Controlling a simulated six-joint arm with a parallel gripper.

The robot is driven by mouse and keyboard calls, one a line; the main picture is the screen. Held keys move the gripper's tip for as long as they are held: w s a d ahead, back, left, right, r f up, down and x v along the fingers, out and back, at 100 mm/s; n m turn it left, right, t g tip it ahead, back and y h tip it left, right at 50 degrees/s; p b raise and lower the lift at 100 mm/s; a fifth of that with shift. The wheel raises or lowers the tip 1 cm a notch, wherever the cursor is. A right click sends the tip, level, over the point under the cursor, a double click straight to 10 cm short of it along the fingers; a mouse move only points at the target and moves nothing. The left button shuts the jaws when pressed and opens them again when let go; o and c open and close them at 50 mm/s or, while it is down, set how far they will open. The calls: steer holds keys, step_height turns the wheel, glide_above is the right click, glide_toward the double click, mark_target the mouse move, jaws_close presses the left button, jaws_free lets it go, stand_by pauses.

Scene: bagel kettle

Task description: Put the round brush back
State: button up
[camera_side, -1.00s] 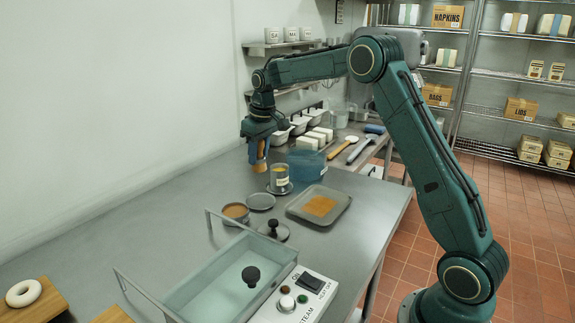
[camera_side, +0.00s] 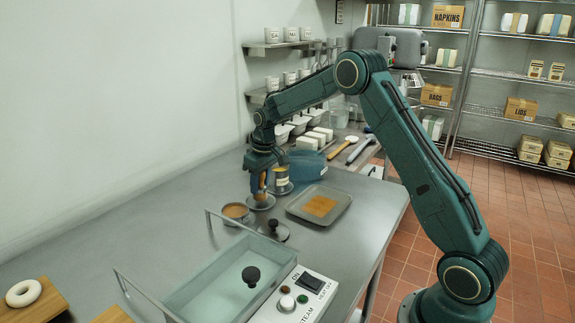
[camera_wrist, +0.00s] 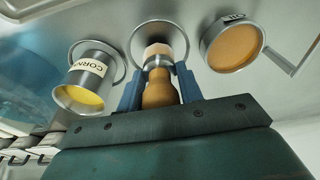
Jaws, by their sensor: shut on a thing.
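The round brush (camera_wrist: 158,88) has a tan wooden handle and a pale head. My gripper (camera_side: 258,182) is shut on it. In the wrist view, my two blue fingers (camera_wrist: 158,90) grip the handle from both sides. The brush hangs head down over a small round metal dish (camera_side: 263,204), whose rim also shows in the wrist view (camera_wrist: 136,38). The brush head is within the dish's outline, but I cannot tell if it rests on the dish. In the side view my fingers hide part of the brush.
A tray with orange-brown contents (camera_side: 321,207) lies to the right.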

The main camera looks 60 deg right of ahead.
mark_target(265, 188)
steer(key=shift+f, duration=0.65)
steer(key=shift+f, duration=0.15)
steer(key=o, duration=1)
step_height(265, 188, up, 12)
steer(key=s, duration=0.1)
steer(key=shift+s, duration=0.4)
steer(key=shift+r, duration=0.2)
